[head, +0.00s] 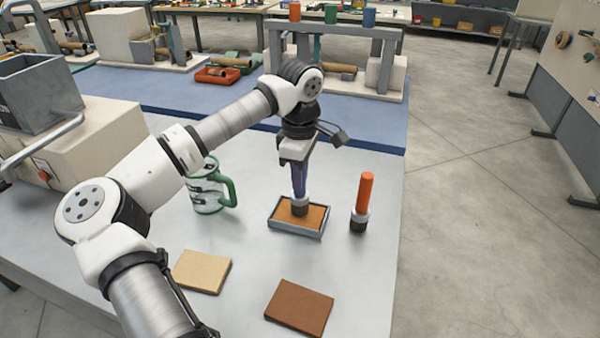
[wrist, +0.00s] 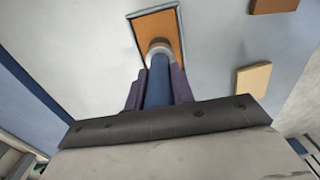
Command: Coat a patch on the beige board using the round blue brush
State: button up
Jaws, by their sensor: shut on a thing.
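My gripper (head: 299,180) is shut on the handle of the round blue brush (wrist: 158,85), which stands upright, tip down. The brush's light collar and dark bristle end (head: 300,206) are at the shallow grey tray (head: 296,231) with an orange-brown filling. The bristle tip seems to meet the filling; exact contact is hard to tell. The tray also shows in the wrist view (wrist: 182,25). The beige board (head: 202,271) lies flat on the table, front left of the tray, and appears in the wrist view (wrist: 253,78). Its top looks plain.
A brown board (head: 299,307) lies in front of the tray. An orange-handled brush (head: 364,203) stands upright right of the tray. A green-handled glass jug (head: 211,190) stands left, partly behind my arm. Bare table (head: 255,262) lies between tray and boards.

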jog(key=shift+f+b, duration=0.55)
dwell(1.7)
jog(key=shift+r+p, duration=2.25)
jog(key=shift+r, duration=1.3)
